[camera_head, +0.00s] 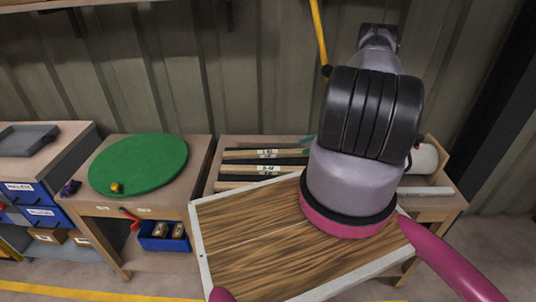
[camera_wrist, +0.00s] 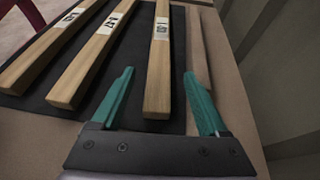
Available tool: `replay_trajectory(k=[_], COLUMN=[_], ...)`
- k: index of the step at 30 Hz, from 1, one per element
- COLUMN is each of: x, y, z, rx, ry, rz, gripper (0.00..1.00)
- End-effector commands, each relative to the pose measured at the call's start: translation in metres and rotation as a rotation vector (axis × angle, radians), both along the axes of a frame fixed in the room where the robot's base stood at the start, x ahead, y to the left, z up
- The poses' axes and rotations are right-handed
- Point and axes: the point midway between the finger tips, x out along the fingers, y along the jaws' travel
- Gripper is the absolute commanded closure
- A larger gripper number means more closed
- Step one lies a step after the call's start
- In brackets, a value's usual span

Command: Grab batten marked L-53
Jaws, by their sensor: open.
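Three pale wooden battens lie side by side on a dark mat (camera_wrist: 180,110), each with a white label. In the wrist view they are a left batten (camera_wrist: 35,62), a middle batten (camera_wrist: 85,70) and a right batten (camera_wrist: 158,80). The labels are too small and tilted to read surely, so I cannot tell which is L-53. My gripper (camera_wrist: 158,73) is open and empty, its teal fingers on either side of the right batten's near end. In the head view the battens (camera_head: 240,154) show left of my arm, which hides their right ends.
The battens' bench (camera_head: 228,143) stands against a ribbed wall, close on the wrist view's right. A wood-topped board with a pale rim (camera_head: 199,262) fills the front. At left, a table holds a green disc (camera_head: 140,163); a blue bin (camera_head: 162,242) sits below.

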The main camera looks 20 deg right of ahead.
Motion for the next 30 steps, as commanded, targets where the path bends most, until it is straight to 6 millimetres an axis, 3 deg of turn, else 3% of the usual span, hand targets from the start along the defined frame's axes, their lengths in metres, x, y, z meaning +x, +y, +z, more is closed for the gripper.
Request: replay_trajectory(k=[15,25,30], x=[0.017,0.019,0.019], y=[0.054,0.060,0.060], z=[-0.022,-0.025,-0.025], rx=[0.001,0.000,0.000], ry=[0.002,0.001,0.001], rz=[0.002,0.000,0.000], gripper=[0.22,0.22,0.88])
